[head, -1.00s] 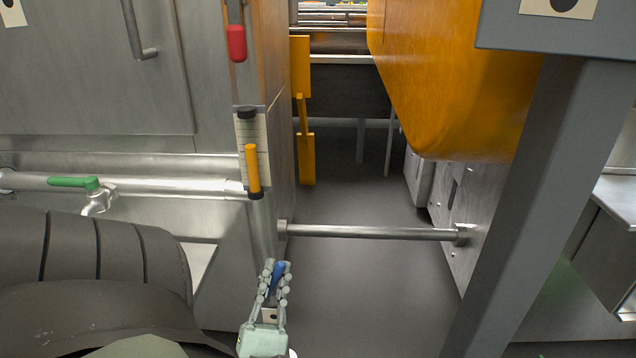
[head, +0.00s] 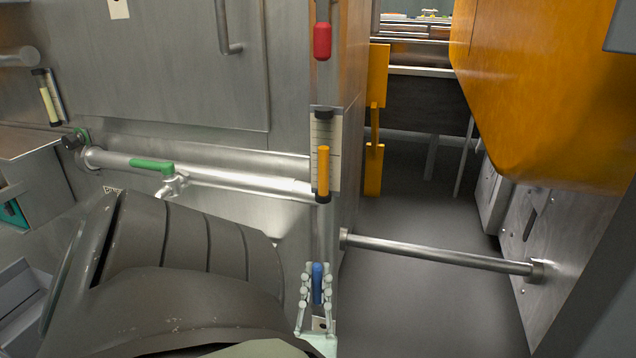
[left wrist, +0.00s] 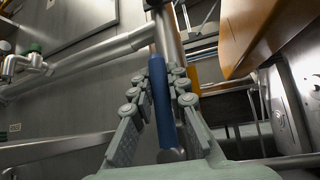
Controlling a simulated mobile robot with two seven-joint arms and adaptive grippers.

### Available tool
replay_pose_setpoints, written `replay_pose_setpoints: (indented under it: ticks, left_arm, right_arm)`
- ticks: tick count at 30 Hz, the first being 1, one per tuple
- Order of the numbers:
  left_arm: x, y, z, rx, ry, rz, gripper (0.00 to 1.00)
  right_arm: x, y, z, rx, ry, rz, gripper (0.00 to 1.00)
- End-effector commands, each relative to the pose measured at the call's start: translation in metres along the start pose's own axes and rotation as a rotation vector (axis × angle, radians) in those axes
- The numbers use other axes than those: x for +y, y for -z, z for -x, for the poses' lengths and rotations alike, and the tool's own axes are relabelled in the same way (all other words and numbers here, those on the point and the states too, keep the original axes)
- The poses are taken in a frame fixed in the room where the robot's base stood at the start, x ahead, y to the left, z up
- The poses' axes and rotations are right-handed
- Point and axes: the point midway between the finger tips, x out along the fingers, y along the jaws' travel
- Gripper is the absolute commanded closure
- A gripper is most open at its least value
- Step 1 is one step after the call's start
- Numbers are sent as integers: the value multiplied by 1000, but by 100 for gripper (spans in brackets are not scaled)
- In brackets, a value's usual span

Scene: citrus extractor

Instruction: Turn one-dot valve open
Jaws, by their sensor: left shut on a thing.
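A blue valve handle (head: 317,283) stands nearly upright at the foot of the vertical pipe, below a yellow-and-black gauge tube. A small pale tag (head: 320,324) with a dark dot shows just below it, partly between the finger bases. My left gripper (head: 317,272) is shut on the blue handle, with one jointed finger on each side. In the left wrist view the handle (left wrist: 161,100) runs lengthwise between the fingers, close to the metal pipe (left wrist: 170,40). The valve body is hidden. My right gripper is not in view.
A green-handled tap (head: 152,167) sits on the horizontal pipe (head: 230,180) to the left. The gauge tube (head: 323,170) and a red knob (head: 322,41) are above the gripper. A metal bar (head: 440,252) crosses the aisle at right, under an orange tank (head: 540,90).

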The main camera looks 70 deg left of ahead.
Motion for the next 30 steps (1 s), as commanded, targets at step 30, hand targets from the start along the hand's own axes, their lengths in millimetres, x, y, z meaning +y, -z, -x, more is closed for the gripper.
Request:
replay_pose_setpoints:
  ticks: [30]
  left_arm:
    - [0,-35,-34,-1,-2,2,63]
  right_arm:
    - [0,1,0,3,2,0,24]
